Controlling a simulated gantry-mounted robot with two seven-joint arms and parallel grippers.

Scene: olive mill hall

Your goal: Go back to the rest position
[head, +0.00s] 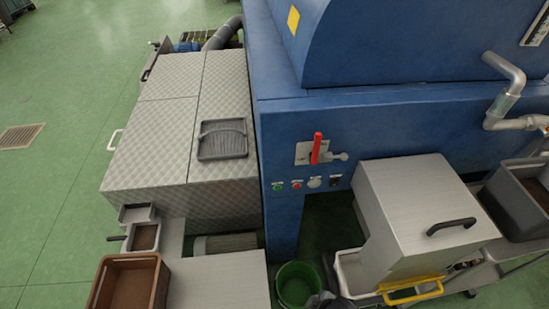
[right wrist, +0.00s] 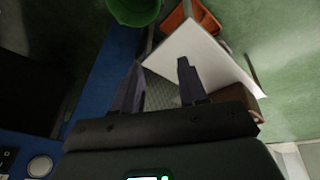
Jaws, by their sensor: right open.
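My right gripper (right wrist: 160,63) shows in the right wrist view with its two dark fingers apart and nothing between them. Beyond the fingers are a pale flat panel (right wrist: 205,62) and a patch of grey textured metal. In the head view a small dark grey shape at the bottom edge, beside the green bucket (head: 298,284), may be part of my right arm; I cannot tell. My left gripper is in neither view.
A blue machine (head: 400,115) with a red lever (head: 317,148) fills the upper right. Left of it stands a patterned metal cabinet (head: 150,130) bearing a grey tray (head: 222,153). A brown crate (head: 103,285) and steel box (head: 385,205) stand nearer. Green floor is clear at left.

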